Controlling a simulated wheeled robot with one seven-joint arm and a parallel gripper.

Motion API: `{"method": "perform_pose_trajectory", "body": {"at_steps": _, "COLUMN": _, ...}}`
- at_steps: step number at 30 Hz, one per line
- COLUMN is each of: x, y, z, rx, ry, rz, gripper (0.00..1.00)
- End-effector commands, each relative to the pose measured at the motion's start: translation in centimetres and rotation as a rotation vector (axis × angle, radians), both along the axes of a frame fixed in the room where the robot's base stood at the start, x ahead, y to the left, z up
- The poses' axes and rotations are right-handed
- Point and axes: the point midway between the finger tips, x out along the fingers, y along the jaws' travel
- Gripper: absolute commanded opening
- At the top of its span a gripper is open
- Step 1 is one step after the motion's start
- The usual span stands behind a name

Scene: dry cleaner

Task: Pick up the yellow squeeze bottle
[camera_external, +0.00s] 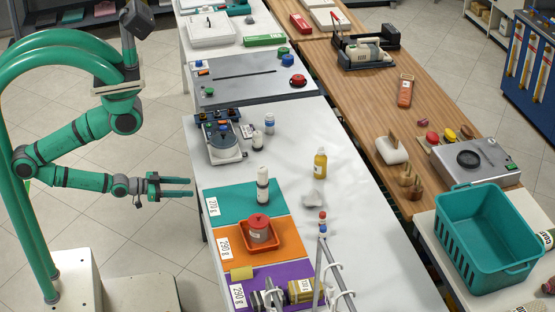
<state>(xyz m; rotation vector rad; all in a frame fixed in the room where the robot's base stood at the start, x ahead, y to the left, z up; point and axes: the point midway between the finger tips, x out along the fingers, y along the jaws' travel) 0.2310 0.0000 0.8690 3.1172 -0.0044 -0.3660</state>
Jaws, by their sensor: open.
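The yellow squeeze bottle (320,164) stands upright on the white-covered table (290,150), right of the teal mat. It has a pale cap and a label on its front. My gripper (191,187) is open and empty, its two teal fingers pointing right. It is just off the table's left edge, well to the left of the bottle. A white bottle with a dark band (263,186) stands on the teal mat between them in the picture.
An orange tray (245,247) holds a red-lidded container on the orange mat. A metal rack (320,270) stands at the front. A crumpled whitish piece (313,198) lies just in front of the yellow bottle. A teal basket (450,235) is at the right. The table behind the bottle is clear.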

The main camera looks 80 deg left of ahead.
Motion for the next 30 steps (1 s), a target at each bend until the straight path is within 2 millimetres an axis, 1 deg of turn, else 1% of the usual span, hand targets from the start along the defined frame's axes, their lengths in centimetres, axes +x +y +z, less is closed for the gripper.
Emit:
{"method": "perform_pose_trajectory", "body": {"at_steps": 14, "x": 0.0, "y": 0.0, "z": 0.0, "rx": 0.0, "ry": 0.0, "rz": 0.0, "gripper": 0.51}}
{"method": "perform_pose_trajectory", "body": {"at_steps": 15, "x": 0.0, "y": 0.0, "z": 0.0, "rx": 0.0, "ry": 0.0, "rz": 0.0, "gripper": 0.6}}
{"method": "perform_pose_trajectory", "body": {"at_steps": 16, "x": 0.0, "y": 0.0, "z": 0.0, "rx": 0.0, "ry": 0.0, "rz": 0.0, "gripper": 0.62}}
{"method": "perform_pose_trajectory", "body": {"at_steps": 24, "x": 0.1, "y": 0.0, "z": 0.0, "rx": -0.001, "ry": -0.001, "rz": 0.001, "gripper": 0.62}}
{"method": "perform_pose_trajectory", "body": {"at_steps": 27, "x": 0.9, "y": -0.1, "z": 0.1, "rx": -0.012, "ry": -0.014, "rz": 0.014, "gripper": 0.62}}
{"method": "perform_pose_trajectory", "body": {"at_steps": 29, "x": 1.9, "y": -0.2, "z": 0.2, "rx": -0.027, "ry": -0.028, "rz": 0.03, "gripper": 0.62}}
{"method": "perform_pose_trajectory", "body": {"at_steps": 30, "x": 2.9, "y": -0.3, "z": 0.3, "rx": -0.04, "ry": -0.042, "rz": 0.043, "gripper": 0.62}}
